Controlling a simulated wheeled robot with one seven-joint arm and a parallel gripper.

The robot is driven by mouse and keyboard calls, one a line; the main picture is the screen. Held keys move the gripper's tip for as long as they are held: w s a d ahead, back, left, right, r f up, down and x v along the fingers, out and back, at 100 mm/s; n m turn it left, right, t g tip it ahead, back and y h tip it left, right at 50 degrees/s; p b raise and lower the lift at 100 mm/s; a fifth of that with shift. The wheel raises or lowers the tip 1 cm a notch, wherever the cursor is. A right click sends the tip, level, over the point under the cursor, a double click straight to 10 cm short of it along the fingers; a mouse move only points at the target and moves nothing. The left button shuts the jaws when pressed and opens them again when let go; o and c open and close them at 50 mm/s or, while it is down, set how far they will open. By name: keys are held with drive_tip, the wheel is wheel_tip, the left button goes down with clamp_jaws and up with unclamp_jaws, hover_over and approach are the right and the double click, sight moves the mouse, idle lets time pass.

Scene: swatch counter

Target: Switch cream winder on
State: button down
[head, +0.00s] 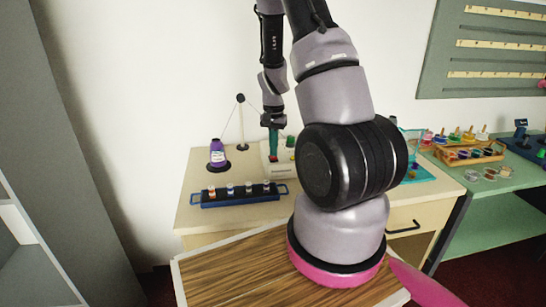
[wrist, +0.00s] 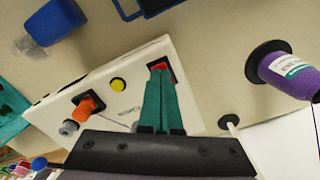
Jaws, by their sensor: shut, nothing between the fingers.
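The cream winder (wrist: 70,95) is a boxy machine on the counter, tilted in the wrist view. Its top carries a red switch (wrist: 168,70) in a dark frame, a yellow button (wrist: 118,84), an orange part (wrist: 84,107) and a grey knob (wrist: 68,127). My gripper (wrist: 159,72) has teal fingers, shut and empty. In the wrist view the fingertips overlap the red switch; I cannot tell whether they touch it. The fingers hide part of the switch, so its position is unclear. In the head view the winder (head: 268,168) is partly behind my arm.
A purple thread cone (head: 217,154) stands left of the winder, near a thin dark-topped post (head: 240,98). A blue rack (head: 240,199) of several small spools lies in front. A green table (head: 490,195) with racks and jars is at right.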

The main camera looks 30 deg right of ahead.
drive_tip(key=shift+f, duration=0.45)
drive_tip(key=shift+r, duration=3.55)
